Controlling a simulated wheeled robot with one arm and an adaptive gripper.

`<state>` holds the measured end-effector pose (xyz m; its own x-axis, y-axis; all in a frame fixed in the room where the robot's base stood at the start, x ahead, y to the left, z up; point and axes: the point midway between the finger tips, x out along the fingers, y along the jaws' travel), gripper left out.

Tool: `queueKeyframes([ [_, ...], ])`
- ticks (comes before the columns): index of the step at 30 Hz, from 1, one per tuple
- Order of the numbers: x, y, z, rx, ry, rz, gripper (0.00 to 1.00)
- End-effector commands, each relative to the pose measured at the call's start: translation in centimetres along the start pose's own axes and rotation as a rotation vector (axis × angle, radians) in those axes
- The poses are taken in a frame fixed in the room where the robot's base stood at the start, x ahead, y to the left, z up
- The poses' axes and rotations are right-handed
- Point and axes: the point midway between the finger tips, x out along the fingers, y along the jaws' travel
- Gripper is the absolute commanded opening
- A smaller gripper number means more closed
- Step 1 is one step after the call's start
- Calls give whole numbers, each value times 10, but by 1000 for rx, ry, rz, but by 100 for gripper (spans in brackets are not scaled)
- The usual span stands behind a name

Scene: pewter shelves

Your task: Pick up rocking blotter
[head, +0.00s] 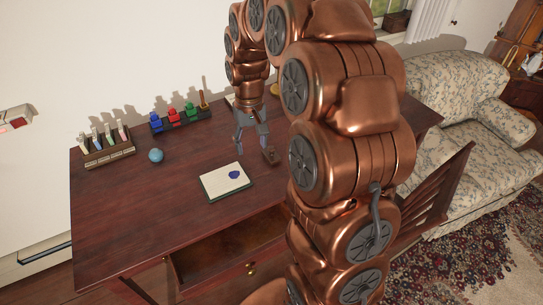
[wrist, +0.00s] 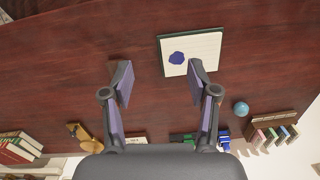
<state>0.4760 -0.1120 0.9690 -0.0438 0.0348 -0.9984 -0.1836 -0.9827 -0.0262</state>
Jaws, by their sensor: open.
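My gripper (head: 254,148) hangs above the desk, behind and to the right of the notepad in the head view. In the wrist view my gripper (wrist: 160,82) has its two fingers wide apart, with only bare desk between them. I cannot pick out the rocking blotter with certainty. A small brown block-like shape (head: 270,156) shows at the right fingertip in the head view; I cannot tell whether it is part of the finger. A wood and brass-coloured object (wrist: 82,134) lies at lower left in the wrist view, partly hidden by my gripper's body.
A notepad with a blue blot (head: 226,182) lies on the red-brown desk (head: 130,215). A blue ball (head: 155,155), a rack of pale-handled pieces (head: 108,148) and a dark rack with coloured pieces (head: 181,121) stand at left. The front drawer (head: 225,250) is open. Books (wrist: 18,148) show in the wrist view.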

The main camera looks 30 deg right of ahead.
Motion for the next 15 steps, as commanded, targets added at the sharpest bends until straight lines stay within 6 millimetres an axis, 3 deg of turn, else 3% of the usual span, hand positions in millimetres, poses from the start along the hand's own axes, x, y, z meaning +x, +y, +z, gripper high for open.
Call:
queueKeyframes([
  [6,34,44,-60,72,21,3,59],
  [15,74,97,-110,146,42,17,59],
])
